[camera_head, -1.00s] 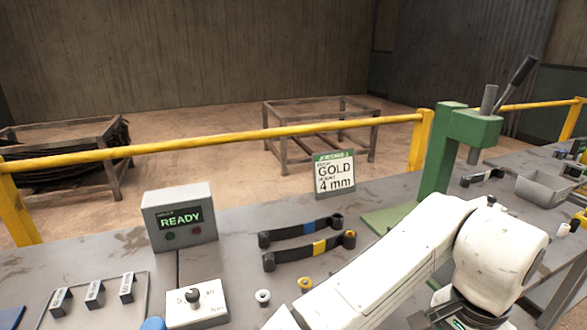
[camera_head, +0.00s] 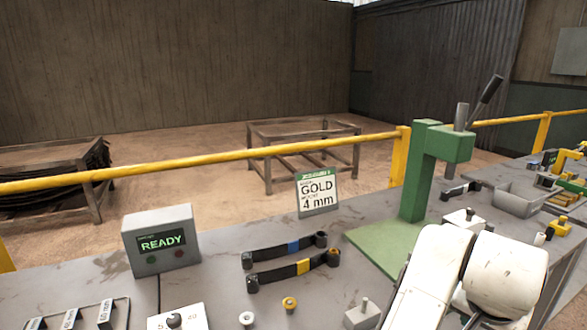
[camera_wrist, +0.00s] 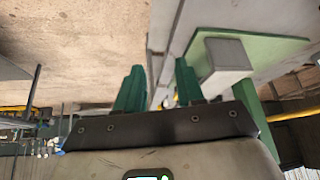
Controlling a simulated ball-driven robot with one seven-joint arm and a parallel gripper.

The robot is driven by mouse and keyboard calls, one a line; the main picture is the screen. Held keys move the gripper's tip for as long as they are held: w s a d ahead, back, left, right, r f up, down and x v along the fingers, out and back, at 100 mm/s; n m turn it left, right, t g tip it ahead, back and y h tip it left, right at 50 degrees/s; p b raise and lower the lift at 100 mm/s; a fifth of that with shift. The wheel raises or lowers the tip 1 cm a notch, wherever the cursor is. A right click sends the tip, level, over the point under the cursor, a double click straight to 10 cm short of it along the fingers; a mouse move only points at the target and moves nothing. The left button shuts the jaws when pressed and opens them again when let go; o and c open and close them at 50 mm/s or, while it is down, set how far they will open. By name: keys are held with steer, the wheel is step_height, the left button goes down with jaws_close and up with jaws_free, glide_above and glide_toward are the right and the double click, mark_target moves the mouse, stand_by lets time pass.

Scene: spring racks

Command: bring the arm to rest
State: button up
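My gripper (camera_wrist: 158,88) shows in the wrist view with its two green fingers apart and nothing between them. Behind the fingers are the floor and a bench edge, with the press's green base (camera_wrist: 290,48) at the upper right. In the head view my white arm (camera_head: 440,275) is bent at the lower right, in front of the bench. My gripper is out of sight in that view.
The green press (camera_head: 418,175) stands close behind my arm. Two leaf springs (camera_head: 290,270), a READY box (camera_head: 160,242), a GOLD 4 mm card (camera_head: 317,193) and a grey bin (camera_head: 525,200) are on the bench. A yellow rail (camera_head: 230,155) runs behind.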

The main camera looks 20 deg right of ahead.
steer(key=a+f+n+t, duration=0.1)
steer(key=a+f+n, duration=0.2)
steer(key=f+n, duration=0.8)
steer(key=s+a+f+n+g+y, duration=0.1)
steer(key=s+a+f+n+y, duration=0.2)
steer(key=s+a+f, duration=0.9)
step_height(320, 180, down, 2)
steer(key=shift+a+f+g+y, duration=0.15)
steer(key=shift+a+g+y, duration=0.25)
steer(key=shift+a+y, duration=0.5)
steer(key=shift+d, duration=0.1)
